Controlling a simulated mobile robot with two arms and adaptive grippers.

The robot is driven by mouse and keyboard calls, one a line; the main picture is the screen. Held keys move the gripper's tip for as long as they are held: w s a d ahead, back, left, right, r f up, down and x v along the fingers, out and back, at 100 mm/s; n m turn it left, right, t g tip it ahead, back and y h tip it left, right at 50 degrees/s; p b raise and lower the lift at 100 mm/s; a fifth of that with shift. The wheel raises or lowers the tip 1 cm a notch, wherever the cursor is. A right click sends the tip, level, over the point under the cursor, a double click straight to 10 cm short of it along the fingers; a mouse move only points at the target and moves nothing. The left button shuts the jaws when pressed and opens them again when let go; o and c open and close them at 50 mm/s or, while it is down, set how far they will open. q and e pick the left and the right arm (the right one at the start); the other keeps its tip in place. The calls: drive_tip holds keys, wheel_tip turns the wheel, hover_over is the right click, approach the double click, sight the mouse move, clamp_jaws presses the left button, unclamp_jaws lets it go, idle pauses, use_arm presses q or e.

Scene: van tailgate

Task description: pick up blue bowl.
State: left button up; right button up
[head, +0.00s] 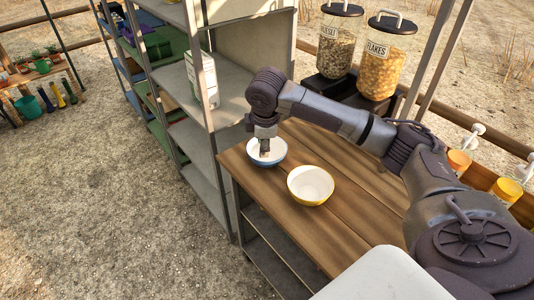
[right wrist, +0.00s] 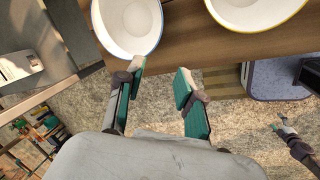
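The blue bowl (head: 274,150), blue outside and white inside, stands upright near the far left corner of the wooden table (head: 355,205). My right gripper (head: 264,148) reaches down over it in the head view and hides part of it. In the right wrist view the blue bowl (right wrist: 127,25) is at the top left, cut by the frame edge. There my right gripper (right wrist: 160,77) is open, with nothing between its fingers. Its left fingertip overlaps the bowl's rim; I cannot tell whether they touch. What looks like my left gripper (right wrist: 284,129) is small at the lower right.
A yellow bowl (head: 310,184) stands close by on the table, nearer the front. A grey shelf unit (head: 226,95) rises just left of the table. Two jars, one of muesli (head: 338,45) and one of flakes (head: 384,65), stand behind.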

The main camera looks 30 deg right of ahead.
sight(266, 164)
drive_tip(key=x, duration=0.5)
drive_tip(key=d+x, duration=0.1)
drive_tip(key=x, duration=0.1)
drive_tip(key=shift+w+d+f+p, duration=0.1)
drive_tip(key=shift+w+f+p, duration=0.1)
drive_tip(key=shift+p, duration=0.2)
drive_tip(key=x, duration=0.2)
drive_tip(key=p+x, duration=0.1)
drive_tip(key=x, duration=0.2)
drive_tip(key=shift+d, duration=0.25)
clamp_jaws()
